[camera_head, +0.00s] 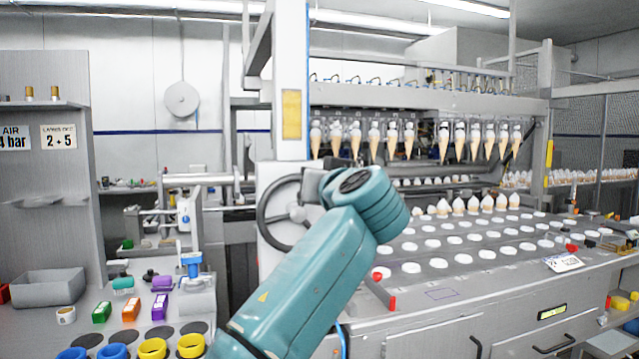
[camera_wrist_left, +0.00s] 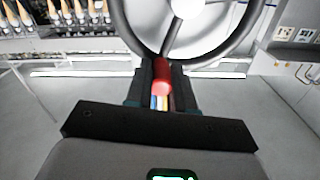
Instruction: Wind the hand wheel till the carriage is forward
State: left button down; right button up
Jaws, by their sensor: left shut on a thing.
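The dark-rimmed hand wheel (camera_head: 297,213) stands on a pale housing at the centre of the head view, partly behind my teal left arm. In the left wrist view the wheel (camera_wrist_left: 185,8) fills the top, with its light hub and spokes. My left gripper (camera_wrist_left: 161,78) is shut on the wheel's red handle (camera_wrist_left: 162,73), at the near rim. In the head view my left gripper is hidden behind the arm. The carriage, seemingly the beam (camera_head: 400,100) with a row of hanging cones (camera_head: 408,140), is behind and right of the wheel. My right gripper is not in view.
A white-dotted bed (camera_head: 437,262) with several standing cones lies right of my arm. A red stop-like part (camera_head: 381,272) is beside the arm. The left bench has coloured rings (camera_head: 152,349), small boxes and a grey bin (camera_head: 48,287).

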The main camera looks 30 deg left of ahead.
pick_arm(q)
jog(key=shift+a, duration=0.1)
jog(key=c, duration=1.4)
grip_release()
jog(key=o, duration=0.4)
jog(key=shift+s, duration=0.15)
jog(key=shift+o, duration=0.2)
jog(key=shift+s+r, duration=0.1)
jog(key=shift+w, duration=0.2)
jog(key=b+v, duration=0.4)
jog(key=v, duration=1.2)
jog(key=shift+s, duration=0.15)
